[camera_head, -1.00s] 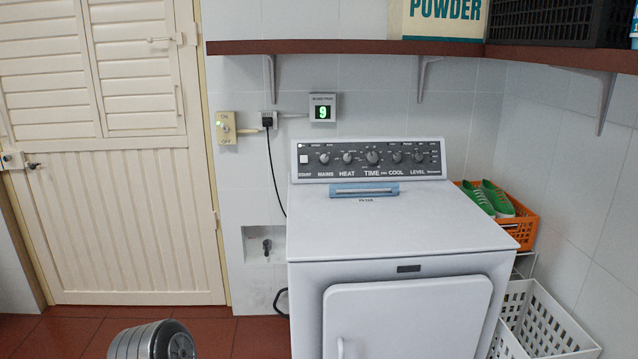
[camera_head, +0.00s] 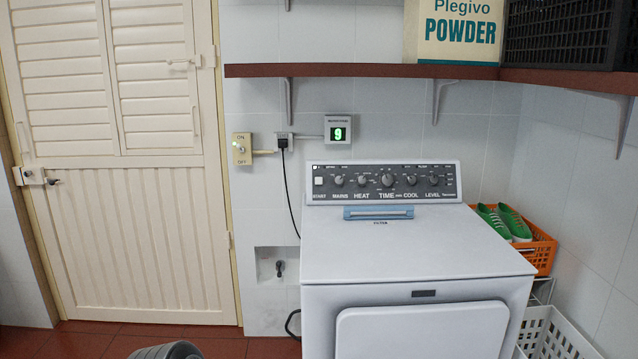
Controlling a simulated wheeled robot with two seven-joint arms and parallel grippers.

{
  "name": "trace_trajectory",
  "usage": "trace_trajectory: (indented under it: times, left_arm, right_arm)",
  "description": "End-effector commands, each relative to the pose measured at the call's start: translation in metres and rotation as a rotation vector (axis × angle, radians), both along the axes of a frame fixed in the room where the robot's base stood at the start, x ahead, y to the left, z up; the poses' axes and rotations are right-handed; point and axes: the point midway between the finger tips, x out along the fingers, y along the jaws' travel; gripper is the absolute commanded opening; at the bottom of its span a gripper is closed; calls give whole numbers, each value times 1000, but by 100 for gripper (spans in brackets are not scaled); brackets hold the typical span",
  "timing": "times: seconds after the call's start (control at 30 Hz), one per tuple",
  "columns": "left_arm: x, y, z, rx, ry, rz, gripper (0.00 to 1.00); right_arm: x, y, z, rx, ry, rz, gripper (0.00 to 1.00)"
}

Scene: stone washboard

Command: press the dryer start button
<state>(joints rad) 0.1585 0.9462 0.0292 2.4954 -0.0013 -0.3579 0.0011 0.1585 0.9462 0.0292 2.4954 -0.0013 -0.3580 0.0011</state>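The white dryer (camera_head: 415,250) stands against the tiled wall, right of the middle of the head view. Its dark control panel (camera_head: 383,182) at the back top carries several knobs labelled MAINS, HEAT, TIME, COOL and LEVEL. The start button (camera_head: 318,181) is a small white square at the panel's left end, above the label START. A blue filter handle (camera_head: 379,213) lies on the top just in front of the panel. Neither of my grippers is recognisable in view. A grey rounded part at the bottom left edge is probably mine.
A wall switch (camera_head: 242,149) marked ON and OFF and a green display reading 9 (camera_head: 338,128) are above left of the dryer. A brown shelf (camera_head: 360,71) runs overhead. An orange basket (camera_head: 543,254) with green shoes and a white basket (camera_head: 548,335) stand at right.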

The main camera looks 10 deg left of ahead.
Motion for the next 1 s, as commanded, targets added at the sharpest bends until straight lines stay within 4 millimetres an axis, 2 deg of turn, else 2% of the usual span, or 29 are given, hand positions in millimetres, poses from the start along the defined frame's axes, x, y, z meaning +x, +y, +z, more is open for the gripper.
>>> trace_trajectory:
  times: [0.07,0.5,1.0]
  left_arm:
    - [0,0,0,0,0,0,35]
    - [0,0,0,0,0,0,0]
    - [0,0,0,0,0,0,0]
  right_arm:
    - [0,0,0,0,0,0,0]
    - [0,0,0,0,0,0,0]
    - [0,0,0,0,0,0,0]
